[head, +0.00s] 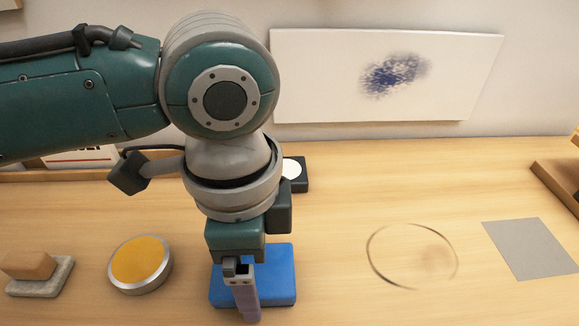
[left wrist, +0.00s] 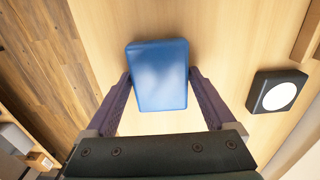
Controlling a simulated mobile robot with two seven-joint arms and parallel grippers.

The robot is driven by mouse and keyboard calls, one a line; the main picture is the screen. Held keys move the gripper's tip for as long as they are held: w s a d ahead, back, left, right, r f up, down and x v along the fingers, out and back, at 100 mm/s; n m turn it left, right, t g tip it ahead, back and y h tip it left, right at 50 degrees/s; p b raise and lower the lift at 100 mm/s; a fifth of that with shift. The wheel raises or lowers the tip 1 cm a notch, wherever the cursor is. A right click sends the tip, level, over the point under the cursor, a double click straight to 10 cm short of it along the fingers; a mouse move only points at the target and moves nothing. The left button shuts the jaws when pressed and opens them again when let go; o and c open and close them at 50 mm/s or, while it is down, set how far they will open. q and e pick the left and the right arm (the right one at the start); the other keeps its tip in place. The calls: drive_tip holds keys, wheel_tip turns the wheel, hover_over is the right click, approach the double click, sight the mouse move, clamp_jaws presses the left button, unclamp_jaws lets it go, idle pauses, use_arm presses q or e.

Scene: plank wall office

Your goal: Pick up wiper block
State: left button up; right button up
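A blue block (head: 281,272), which I take as the wiper block, lies flat on the wooden table (head: 340,220) at the bottom centre of the head view. It also shows large in the left wrist view (left wrist: 158,78). My left gripper (head: 248,312) points down over the block and hides part of it. In the left wrist view its two dark purple fingers (left wrist: 160,76) stand wide apart, one at each side of the block. I cannot tell whether they touch it. My right gripper is not in view.
A yellow-topped round disc (head: 140,262) and a tan block on a grey base (head: 40,280) stand left. A black block with a white disc (head: 294,172) is behind. A smudged whiteboard (head: 320,75) is at the wall. A grey sheet (head: 528,250) and marked table area lie right.

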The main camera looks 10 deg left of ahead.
use_arm(q)
drive_tip(key=c, duration=1)
drive_tip(key=shift+r, duration=0.1)
wheel_tip(320, 180, up, 20)
drive_tip(key=p, duration=0.4)
